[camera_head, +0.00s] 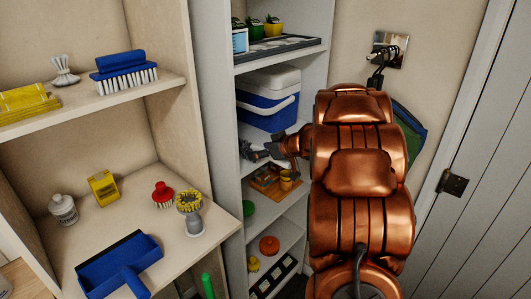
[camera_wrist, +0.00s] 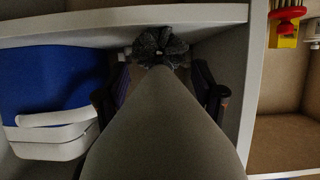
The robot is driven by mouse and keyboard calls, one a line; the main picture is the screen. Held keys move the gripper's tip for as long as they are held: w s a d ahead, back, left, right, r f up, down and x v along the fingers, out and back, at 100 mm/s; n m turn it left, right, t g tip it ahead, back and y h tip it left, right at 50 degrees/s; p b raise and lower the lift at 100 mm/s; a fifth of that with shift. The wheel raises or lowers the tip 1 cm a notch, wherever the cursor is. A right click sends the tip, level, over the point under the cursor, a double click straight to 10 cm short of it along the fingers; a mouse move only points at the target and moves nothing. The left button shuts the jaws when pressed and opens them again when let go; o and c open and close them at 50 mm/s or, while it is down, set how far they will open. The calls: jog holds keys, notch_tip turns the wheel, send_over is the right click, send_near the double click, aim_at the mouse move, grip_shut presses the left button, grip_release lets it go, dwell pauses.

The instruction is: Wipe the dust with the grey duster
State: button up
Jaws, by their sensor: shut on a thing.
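My gripper (camera_head: 273,150) reaches into the tall grey-white shelf unit, just below and in front of the blue cooler box. It is shut on the grey duster (camera_head: 248,151). In the wrist view, my gripper (camera_wrist: 162,82) has a dark finger on each side of a large grey tapering shape, which seems to be the duster's handle. The duster's dark fluffy head (camera_wrist: 160,46) shows beyond it, close to a pale shelf edge. I cannot make out any dust in either view, and my arm hides part of the shelf.
The blue cooler (camera_head: 268,97) with a white lid stands beside the gripper; it also shows in the wrist view (camera_wrist: 50,80). Potted plants (camera_head: 272,27) are above. A wooden tray (camera_head: 266,184) is below. The left cabinet holds a blue brush (camera_head: 122,70) and a blue dustpan (camera_head: 118,264).

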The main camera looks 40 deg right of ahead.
jog(key=shift+w+a+r, duration=0.1)
jog(key=shift+w+a, duration=0.05)
jog(key=shift+w, duration=0.35)
jog(key=shift+w+a+r, duration=0.1)
jog(key=shift+w, duration=0.35)
jog(key=shift+w+a+f, duration=0.1)
jog(key=shift+w+a, duration=0.15)
jog(key=shift+w, duration=0.85)
jog(key=shift+w+a+f, duration=0.1)
jog(key=shift+w+a, duration=0.15)
jog(key=shift+w, duration=0.8)
jog(key=shift+w+a+f, duration=0.1)
jog(key=shift+w+a, duration=0.15)
jog(key=shift+w, duration=0.85)
jog(key=shift+s+d+r, duration=0.1)
jog(key=shift+s+d, duration=0.3)
jog(key=shift+s, duration=1.35)
jog(key=shift+s+d, duration=0.45)
jog(key=shift+s, duration=1.25)
jog(key=shift+s+d+r, duration=0.1)
jog(key=shift+s+d, duration=0.3)
jog(key=shift+s, duration=1.35)
jog(key=shift+r, duration=0.1)
send_near(241, 142)
jog(key=shift+v, duration=1.8)
jog(key=shift+a+r, duration=0.15)
